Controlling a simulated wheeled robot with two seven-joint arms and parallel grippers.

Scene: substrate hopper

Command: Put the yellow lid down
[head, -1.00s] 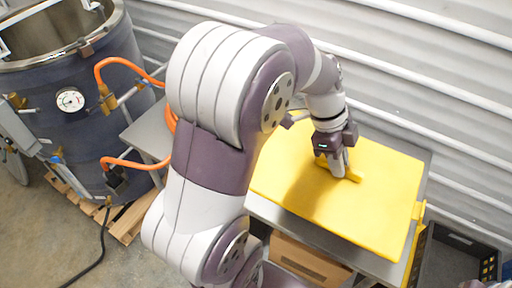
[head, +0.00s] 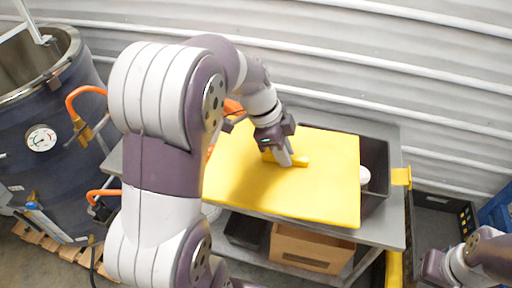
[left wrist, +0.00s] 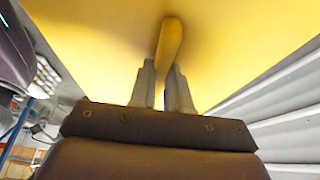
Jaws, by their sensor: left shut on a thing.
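The yellow lid (head: 310,200) is a flat rectangular sheet with a raised yellow handle (head: 300,161). My left gripper (head: 287,160) is shut on the handle; the left wrist view shows the handle (left wrist: 169,45) between the two fingers (left wrist: 163,85). The lid lies over the left and middle of the grey table (head: 385,233) and hides much of it. A dark bin (head: 375,153) shows past the lid's right edge, with a white rounded thing (head: 364,176) in it. I cannot tell whether the lid touches the bin or table. My right gripper (head: 432,268) is at the lower right, its fingers unclear.
A blue drum (head: 50,120) with a gauge and orange hoses stands at the left on a wooden pallet (head: 75,258). A cardboard box (head: 305,248) and a black bin (head: 244,230) sit below the tabletop. A ribbed wall (head: 350,50) runs behind. A dark crate (head: 440,205) stands at the right.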

